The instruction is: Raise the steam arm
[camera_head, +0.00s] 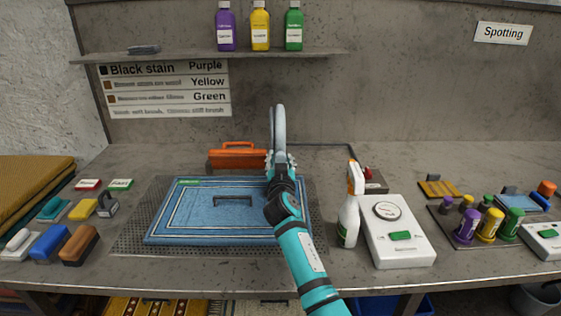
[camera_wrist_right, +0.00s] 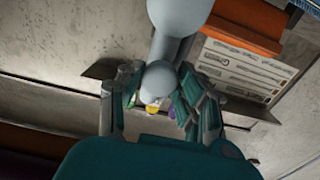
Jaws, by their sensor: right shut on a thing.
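The steam arm (camera_head: 279,122) is a pale grey curved tube standing upright over the back of the table, in the middle of the head view. My right gripper (camera_head: 280,162) reaches in from the front and is shut on its lower part. In the right wrist view, the steam arm (camera_wrist_right: 178,25) runs down to a rounded end between the fingers of my right gripper (camera_wrist_right: 160,105). My gripper hides the lower end of the tube in the head view. My left gripper is not in view.
A blue mat (camera_head: 190,233) with a dark handle lies on a perforated plate below my right arm. An orange piece (camera_head: 237,154) stands behind it. A spray bottle (camera_head: 349,215) and a white box with a dial (camera_head: 403,247) stand right of my arm. A shelf (camera_head: 180,57) with bottles hangs above.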

